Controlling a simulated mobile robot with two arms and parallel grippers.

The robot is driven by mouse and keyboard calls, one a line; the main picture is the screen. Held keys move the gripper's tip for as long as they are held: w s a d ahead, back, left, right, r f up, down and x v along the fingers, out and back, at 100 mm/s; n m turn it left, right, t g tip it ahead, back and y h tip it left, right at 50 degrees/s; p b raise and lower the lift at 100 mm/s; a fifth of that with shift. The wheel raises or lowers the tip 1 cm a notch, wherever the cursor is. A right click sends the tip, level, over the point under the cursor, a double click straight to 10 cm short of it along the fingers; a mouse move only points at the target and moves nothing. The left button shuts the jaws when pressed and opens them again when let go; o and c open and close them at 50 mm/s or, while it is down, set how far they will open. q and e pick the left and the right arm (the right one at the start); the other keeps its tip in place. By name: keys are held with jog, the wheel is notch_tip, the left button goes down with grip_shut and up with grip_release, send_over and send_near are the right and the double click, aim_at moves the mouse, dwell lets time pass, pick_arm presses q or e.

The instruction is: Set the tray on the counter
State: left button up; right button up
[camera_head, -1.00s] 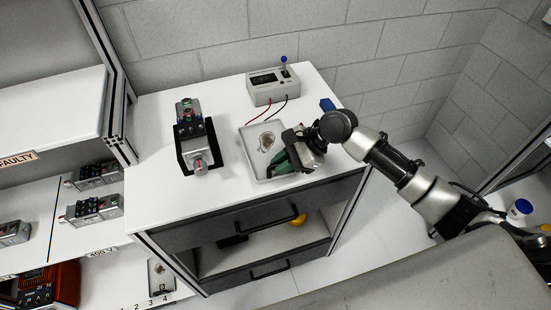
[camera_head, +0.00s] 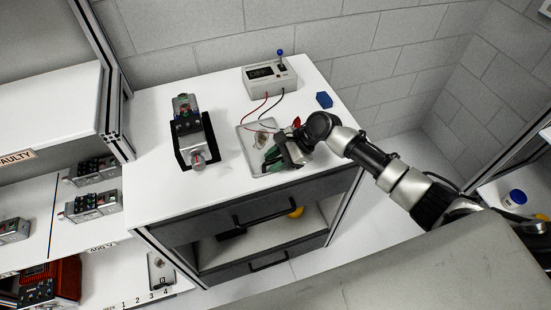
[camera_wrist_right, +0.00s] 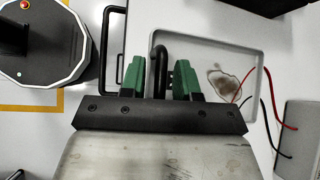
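The shallow grey tray (camera_head: 246,146) lies on the white counter (camera_head: 150,200) near its front right part. It holds a brownish stain or small clear thing (camera_head: 262,139). It also shows in the right wrist view (camera_wrist_right: 215,46), with a black hooked handle (camera_wrist_right: 158,62) at its near side. My right gripper (camera_head: 272,158) is low over the tray's front right part and hides some of it. Its green fingertips (camera_wrist_right: 158,80) stand apart on both sides of the handle, with narrow gaps visible. My left gripper is out of view.
The drawer handle (camera_head: 265,213) is below the counter edge.

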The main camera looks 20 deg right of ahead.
jog(key=shift+o, duration=0.4)
jog(key=shift+d+r, duration=0.25)
jog(key=b+v, duration=0.1)
jog(key=v, duration=1)
jog(key=shift+b, duration=0.4)
jog(key=shift+d+r, duration=0.1)
